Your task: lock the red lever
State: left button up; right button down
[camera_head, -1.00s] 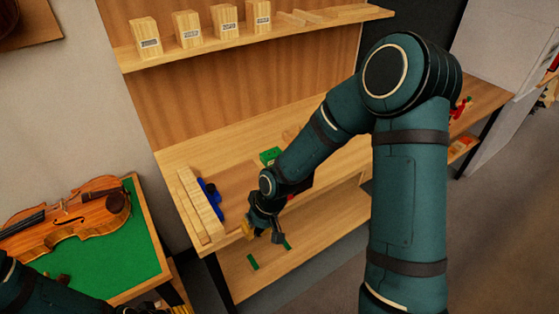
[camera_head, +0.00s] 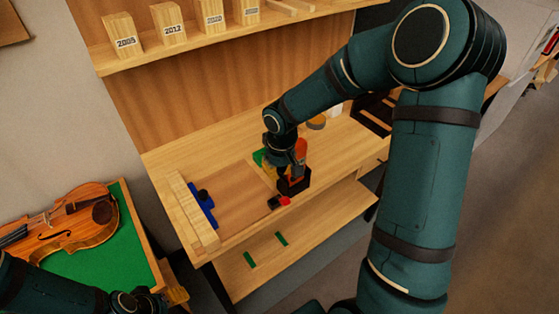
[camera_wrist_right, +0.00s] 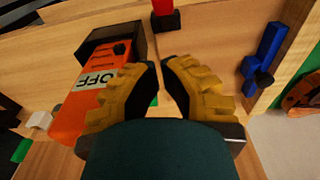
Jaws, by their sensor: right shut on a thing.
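A small red lever (camera_head: 283,201) with a black part lies at the front edge of the workbench. It also shows at the top of the right wrist view (camera_wrist_right: 166,22). My right gripper (camera_head: 269,173) is low over the bench, behind and left of the red lever and apart from it. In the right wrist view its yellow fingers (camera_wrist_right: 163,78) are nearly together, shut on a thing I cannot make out. An orange body labelled OFF (camera_wrist_right: 85,95) with a black end is right beside one finger. My left gripper (camera_head: 138,301) is at the lower left; its fingers are unclear.
A blue piece (camera_head: 203,207) with a black knob is at the bench's left, beside a pale wooden strip (camera_head: 188,210). A green piece (camera_head: 258,157) is partly hidden by my right gripper. A violin (camera_head: 70,222) lies on a green-topped table. A shelf (camera_head: 190,45) with numbered blocks hangs above.

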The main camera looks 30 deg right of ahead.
aim_at(281, 200)
jog(key=shift+s+d+f+b, duration=0.1)
jog(key=shift+s+f, duration=0.3)
jog(key=shift+f, duration=0.4)
jog(key=shift+s+a+f+b, duration=0.1)
jog(key=shift+s+f, duration=0.3)
jog(key=shift+f, duration=0.35)
jog(key=shift+s+d+f+b, duration=0.1)
jog(key=shift+s+f, duration=0.3)
jog(key=shift+f, duration=0.4)
jog(key=s+f+t+b, duration=0.1)
jog(key=b, duration=0.3)
jog(key=shift+s+f, duration=0.1)
jog(key=shift+f, duration=0.1)
jog(key=shift+s+b, duration=0.25)
jog(key=shift+b, duration=0.15)
jog(key=shift+w, duration=0.1)
